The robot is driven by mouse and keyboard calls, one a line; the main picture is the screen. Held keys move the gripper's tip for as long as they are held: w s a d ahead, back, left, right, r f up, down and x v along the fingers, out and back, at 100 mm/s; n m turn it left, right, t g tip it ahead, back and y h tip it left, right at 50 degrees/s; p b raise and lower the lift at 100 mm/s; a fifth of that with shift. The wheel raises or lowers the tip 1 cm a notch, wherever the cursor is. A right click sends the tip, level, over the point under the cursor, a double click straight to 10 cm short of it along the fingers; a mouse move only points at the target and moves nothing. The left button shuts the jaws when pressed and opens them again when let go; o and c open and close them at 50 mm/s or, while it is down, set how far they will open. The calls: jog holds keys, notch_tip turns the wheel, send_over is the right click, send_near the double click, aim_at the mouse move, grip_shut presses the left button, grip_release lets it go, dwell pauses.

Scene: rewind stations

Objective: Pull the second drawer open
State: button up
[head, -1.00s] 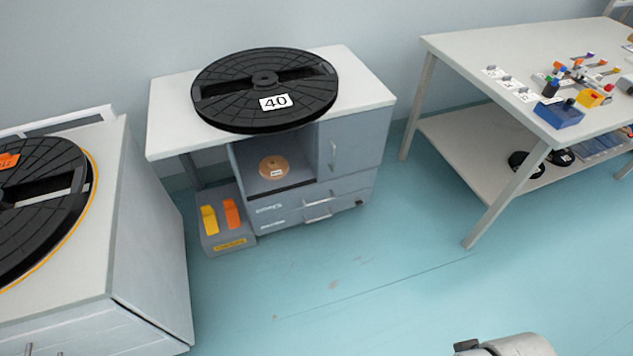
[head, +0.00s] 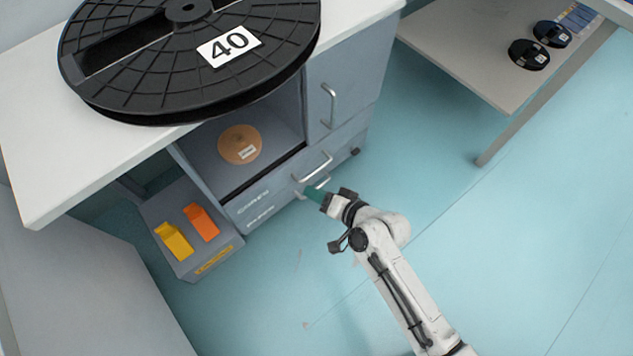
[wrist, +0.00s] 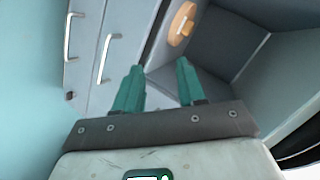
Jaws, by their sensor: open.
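The second drawer (head: 272,211) is the lower of two grey fronts in the cabinet and looks shut. Its bar handle (head: 322,183) is partly hidden by my gripper. In the wrist view that drawer's handle (wrist: 68,38) is at the far left. The top drawer's handle (wrist: 105,58) lies between it and my fingers; it also shows in the head view (head: 313,167). My gripper (head: 309,193) has green fingers and is near the drawer fronts. In the wrist view my gripper (wrist: 160,68) is open, with nothing held between the fingers.
An open compartment with an orange disc (head: 240,145) is above the drawers. A cupboard door (head: 350,80) is to its right. A large black reel (head: 190,50) lies on top. A grey bin (head: 180,255) stands at left. Floor (head: 500,250) at right is clear.

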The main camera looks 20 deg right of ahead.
jog(key=w+f+m+t+h+b, duration=0.1)
jog(key=w+f+m+t+b, duration=0.3)
jog(key=f, duration=0.4)
jog(key=m+h+b, duration=0.6)
jog(key=m+b, duration=0.1)
jog(key=m, duration=0.1)
send_near(316, 170)
jog(key=shift+t, duration=0.4)
jog(key=shift+w+d+f+b, duration=0.15)
jog(key=shift+w+f+b, duration=0.5)
jog(key=shift+w, duration=0.95)
jog(key=shift+w+d+f+b, duration=0.3)
jog(key=shift+w+b, duration=0.5)
jog(key=shift+w, duration=0.75)
jog(key=shift+w+d+f+b, duration=0.1)
jog(key=shift+w+f+b, duration=0.55)
jog(key=shift+w, duration=0.95)
jog(key=shift+r, duration=0.1)
grip_shut()
